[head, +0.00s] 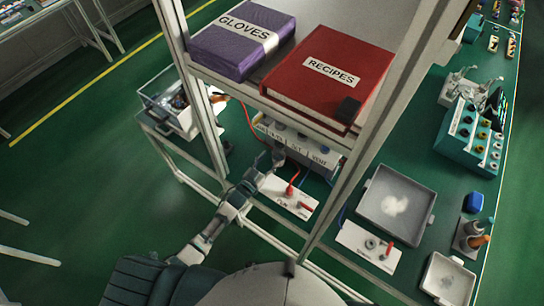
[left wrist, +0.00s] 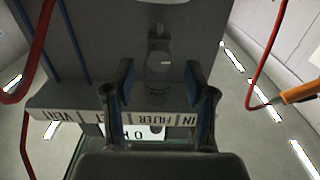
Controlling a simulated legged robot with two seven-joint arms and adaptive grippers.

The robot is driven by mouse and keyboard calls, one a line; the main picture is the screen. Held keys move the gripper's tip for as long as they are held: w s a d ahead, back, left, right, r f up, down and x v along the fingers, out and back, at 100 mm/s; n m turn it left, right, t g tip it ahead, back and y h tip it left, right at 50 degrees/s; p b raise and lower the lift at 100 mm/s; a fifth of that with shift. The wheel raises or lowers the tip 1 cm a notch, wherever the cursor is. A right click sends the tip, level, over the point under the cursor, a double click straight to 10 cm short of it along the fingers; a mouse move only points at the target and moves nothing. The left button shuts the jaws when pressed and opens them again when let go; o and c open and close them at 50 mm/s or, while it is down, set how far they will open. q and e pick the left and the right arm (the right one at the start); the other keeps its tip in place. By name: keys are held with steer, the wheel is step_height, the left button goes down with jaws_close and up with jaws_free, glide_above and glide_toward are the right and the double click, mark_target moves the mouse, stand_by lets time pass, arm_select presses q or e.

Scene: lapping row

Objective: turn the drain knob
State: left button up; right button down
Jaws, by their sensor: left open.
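My left gripper (head: 270,160) reaches in from the left in the head view, under the shelf and in front of a grey unit with a labelled white front strip (head: 300,146). In the left wrist view the gripper (left wrist: 160,85) is open, its two dark fingers apart. A round grey part (left wrist: 158,63), which looks like the drain knob, shows between the fingers on the unit's grey face. Small lettering there is too blurred to read, and I cannot tell whether the fingers touch it. The strip (left wrist: 70,125) shows VENT and FILTER upside down. My right gripper is not in view.
A shelf above holds a purple GLOVES box (head: 240,40) and a red RECIPES binder (head: 328,75). Shelf posts stand close to my arm. A white plate with a red lever (head: 290,190) lies near the gripper. A grey tray (head: 395,235) stands to the right.

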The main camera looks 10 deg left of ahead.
arm_select(q)
steer(key=shift+x, duration=1)
steer(key=shift+c, duration=0.5)
jaws_close()
